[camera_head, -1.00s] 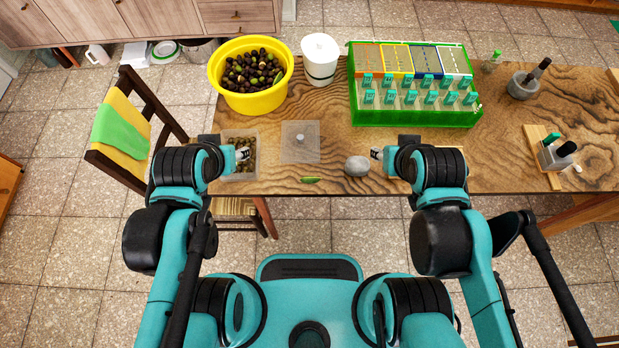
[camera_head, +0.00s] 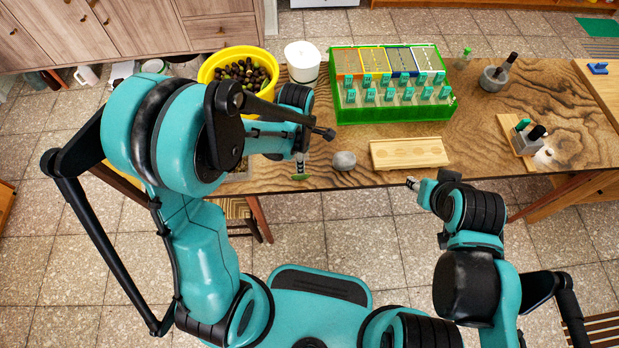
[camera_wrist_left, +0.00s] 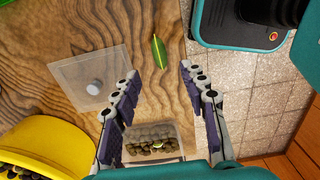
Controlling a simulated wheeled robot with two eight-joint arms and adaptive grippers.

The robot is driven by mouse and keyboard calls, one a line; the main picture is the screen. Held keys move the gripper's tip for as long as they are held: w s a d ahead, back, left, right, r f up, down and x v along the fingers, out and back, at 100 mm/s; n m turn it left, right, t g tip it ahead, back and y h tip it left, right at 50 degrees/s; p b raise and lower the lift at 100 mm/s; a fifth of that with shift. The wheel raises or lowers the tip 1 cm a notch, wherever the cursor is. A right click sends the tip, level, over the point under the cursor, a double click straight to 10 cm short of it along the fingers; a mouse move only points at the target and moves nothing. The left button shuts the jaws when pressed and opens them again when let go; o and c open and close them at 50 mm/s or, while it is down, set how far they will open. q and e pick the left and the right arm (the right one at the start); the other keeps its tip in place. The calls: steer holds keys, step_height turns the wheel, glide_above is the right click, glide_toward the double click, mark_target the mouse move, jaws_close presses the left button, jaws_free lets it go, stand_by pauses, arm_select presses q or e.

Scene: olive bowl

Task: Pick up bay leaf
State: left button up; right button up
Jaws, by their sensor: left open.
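The bay leaf, a narrow green leaf (camera_head: 300,177), lies near the table's front edge. In the left wrist view the leaf (camera_wrist_left: 159,53) lies flat on the wood, just ahead of the fingertips and between their lines. My left gripper (camera_wrist_left: 160,72) is open with nothing between its fingers. In the head view my left gripper (camera_head: 300,162) points down by the leaf, partly hidden by its own arm. My right gripper (camera_head: 412,183) is off the table's front edge, away from the leaf; its fingers are too small to read.
A grey stone (camera_head: 344,160) and a wooden tray (camera_head: 409,153) lie right of the leaf. A clear lid (camera_wrist_left: 92,76) and a box of olives (camera_wrist_left: 152,131) lie nearby. A yellow bowl (camera_head: 212,66), white canister (camera_head: 302,62) and green rack (camera_head: 393,115) stand behind.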

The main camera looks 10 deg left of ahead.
arm_select(q)
step_height(320, 180, down, 3)
steer(key=shift+b, duration=0.6)
step_height(320, 180, down, 5)
steer(key=b, duration=0.2)
steer(key=shift+w+f+b, duration=0.1)
steer(key=shift+b, duration=0.2)
steer(key=shift+c, duration=0.6)
steer(key=c, duration=0.7)
